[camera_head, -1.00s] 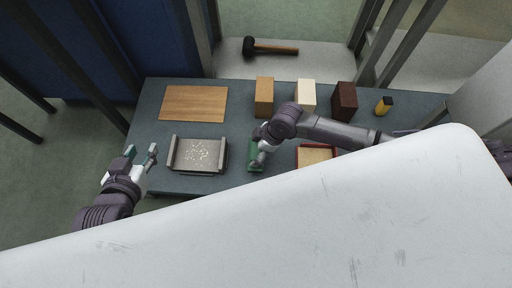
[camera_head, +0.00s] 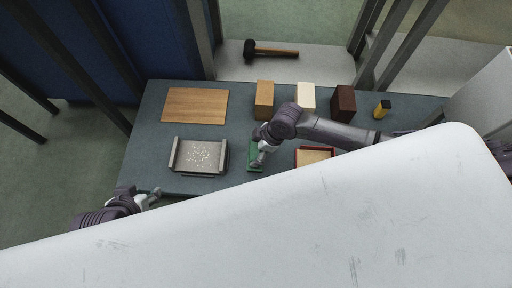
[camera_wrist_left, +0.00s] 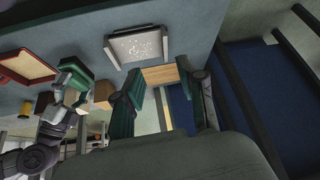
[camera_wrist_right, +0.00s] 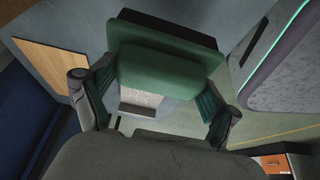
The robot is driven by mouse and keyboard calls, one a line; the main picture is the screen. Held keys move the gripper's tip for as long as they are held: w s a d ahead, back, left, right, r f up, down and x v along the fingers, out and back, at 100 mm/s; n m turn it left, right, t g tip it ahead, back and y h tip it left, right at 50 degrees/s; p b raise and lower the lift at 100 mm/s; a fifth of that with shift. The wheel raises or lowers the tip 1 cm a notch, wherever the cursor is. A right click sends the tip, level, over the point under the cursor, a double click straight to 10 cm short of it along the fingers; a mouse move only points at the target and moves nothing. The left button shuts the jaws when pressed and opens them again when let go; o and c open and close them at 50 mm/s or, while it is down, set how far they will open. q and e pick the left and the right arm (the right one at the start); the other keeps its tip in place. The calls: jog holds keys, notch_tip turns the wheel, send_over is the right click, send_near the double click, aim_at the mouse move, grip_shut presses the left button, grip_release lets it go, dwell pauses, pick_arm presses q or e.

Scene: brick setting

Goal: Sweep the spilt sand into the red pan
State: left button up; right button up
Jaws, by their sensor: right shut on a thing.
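The spilt sand (camera_head: 200,155) is a scatter of pale grains on a grey tray (camera_head: 173,154) with raised sides, left of centre on the table. The red pan (camera_head: 331,151) has a tan inside and stands to the right, partly hidden by my white body; it also shows in the left wrist view (camera_wrist_left: 50,73). My right gripper (camera_head: 258,155) is shut on a green brush (camera_wrist_right: 158,72) between tray and pan; the brush's dark edge shows in the right wrist view. My left gripper (camera_head: 140,193) is open and empty, off the table's front left corner.
A wooden board (camera_head: 195,105) lies at the back left. Tan (camera_head: 264,99), cream (camera_head: 306,97) and dark brown (camera_head: 344,102) blocks stand along the back, with a yellow, black-topped object (camera_head: 382,109) beside them. A mallet (camera_head: 270,50) lies beyond the table.

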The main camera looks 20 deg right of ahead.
pick_arm(q)
jog(key=shift+s+a+r+g+y+p, duration=0.1)
jog(key=shift+s+a+g+p, duration=0.1)
jog(key=shift+s+g+p, duration=0.4)
jog(key=shift+s+a+r+g+y+p, duration=0.1)
jog(key=shift+s+a+g, duration=0.1)
jog(key=shift+s, duration=0.75)
jog(key=shift+s+a+r+g+y+p, duration=0.15)
jog(key=shift+s+g+p, duration=0.25)
jog(key=shift+s, duration=0.35)
pick_arm(e)
jog(key=shift+r, duration=1.05)
jog(key=shift+r, duration=0.1)
